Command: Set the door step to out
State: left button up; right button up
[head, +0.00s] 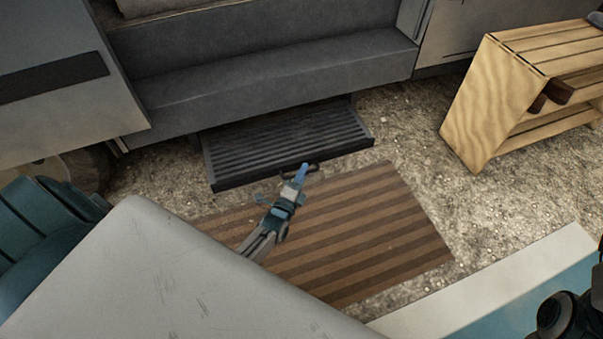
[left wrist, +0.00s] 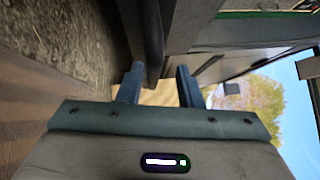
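The door step (head: 255,150) is a black ribbed tread below the van's grey sill. It stands out from under the sill, over the ground. A small dark handle (head: 312,168) sits at its front edge. My left gripper (head: 303,170) is at this handle. In the left wrist view its two blue fingers (left wrist: 158,88) are apart, and a dark bar (left wrist: 153,55) runs between them, nearer the left finger. I see a gap to the right finger. My right gripper is not in view.
A striped brown mat (head: 350,235) lies on the gravel before the step. A wooden slatted bench (head: 490,105) stands at the right. A grey panel-like surface (head: 160,275) fills the lower left, with a teal slatted object (head: 40,220) beside it. Gravel between mat and bench is clear.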

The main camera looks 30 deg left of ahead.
pick_arm(q)
jog(key=shift+s+f, duration=0.1)
jog(key=shift+f, duration=0.05)
jog(key=shift+s, duration=0.1)
jog(key=s+f+p, duration=0.1)
jog(key=s+p, duration=0.2)
jog(key=s, duration=0.7)
jog(key=shift+s+d, duration=0.25)
jog(key=shift+d, duration=0.1)
jog(key=shift+f, duration=0.1)
